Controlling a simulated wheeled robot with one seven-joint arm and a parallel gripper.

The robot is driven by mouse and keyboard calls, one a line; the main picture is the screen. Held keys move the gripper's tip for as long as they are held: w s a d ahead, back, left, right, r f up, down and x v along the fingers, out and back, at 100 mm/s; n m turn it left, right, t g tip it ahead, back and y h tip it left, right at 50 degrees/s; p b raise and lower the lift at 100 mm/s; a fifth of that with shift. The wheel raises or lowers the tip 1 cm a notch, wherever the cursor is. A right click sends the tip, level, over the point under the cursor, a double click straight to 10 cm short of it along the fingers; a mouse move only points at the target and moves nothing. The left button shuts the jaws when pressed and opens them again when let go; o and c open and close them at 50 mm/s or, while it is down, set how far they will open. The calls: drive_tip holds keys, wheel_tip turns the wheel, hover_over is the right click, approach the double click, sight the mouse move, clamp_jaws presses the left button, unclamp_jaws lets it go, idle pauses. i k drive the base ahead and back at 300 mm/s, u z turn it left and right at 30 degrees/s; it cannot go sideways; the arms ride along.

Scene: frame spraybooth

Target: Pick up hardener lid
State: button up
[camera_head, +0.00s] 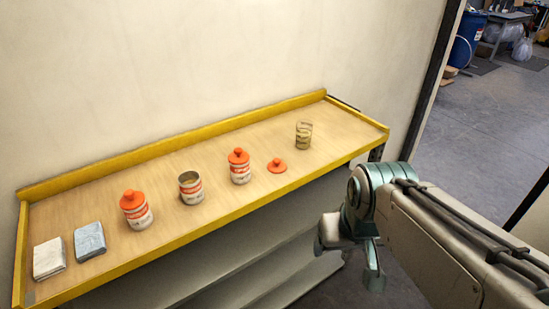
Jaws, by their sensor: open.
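A loose orange lid (277,166) with a small knob lies flat on the wooden shelf top (335,132). It sits between a lidded can (240,174) and a clear glass cup (303,135). An open can (190,190) without a lid stands left of the lidded can. Another can with an orange lid (136,211) stands further left. The can labels are too small to read, so I cannot tell which is hardener. My gripper (348,254) is open and empty, in front of the shelf's edge, right of and nearer than the loose lid. Its fingers are partly hidden.
Two folded cloths, one whitish (49,259) and one blue-grey (90,241), lie at the shelf's left end. A raised yellow rim (190,236) runs around the shelf top, with a wall behind. Lower grey shelves show below. Open floor (465,130) lies to the right.

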sight(277, 166)
drive_tip(key=z, duration=1.3)
drive_tip(key=i, duration=1.5)
drive_tip(key=u, duration=1.9)
